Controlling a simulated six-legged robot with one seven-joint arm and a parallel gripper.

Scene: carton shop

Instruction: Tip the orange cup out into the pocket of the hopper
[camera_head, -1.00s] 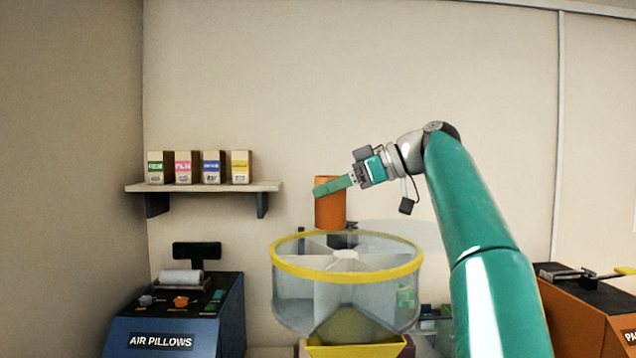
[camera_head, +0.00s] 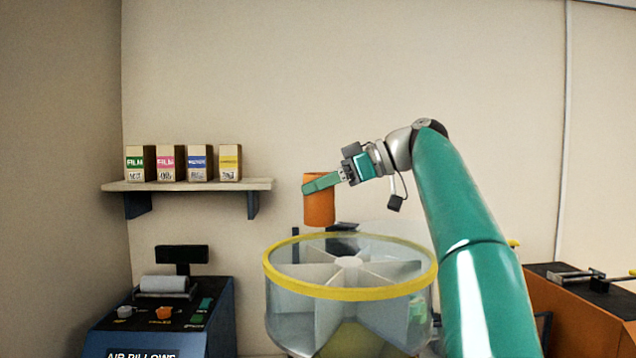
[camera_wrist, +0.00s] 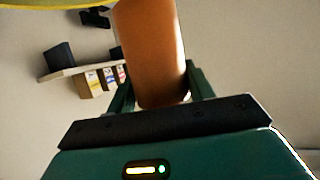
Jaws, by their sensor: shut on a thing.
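The orange cup (camera_head: 319,208) is upright above the back left part of the hopper's rim. My gripper (camera_head: 318,185) is shut on it, with the fingers across its upper part. In the wrist view the cup (camera_wrist: 150,55) sits between the two fingers of my gripper (camera_wrist: 158,88). What the cup holds is hidden. The hopper (camera_head: 350,292) is a clear round drum with a yellow rim, an open top and several wedge pockets around a white hub (camera_head: 348,263). The yellow rim also shows at the top left of the wrist view (camera_wrist: 45,3).
A shelf (camera_head: 190,186) with several small cartons (camera_head: 184,163) is on the wall at left. The blue air pillows machine (camera_head: 165,312) stands at lower left, an orange machine (camera_head: 580,310) at lower right.

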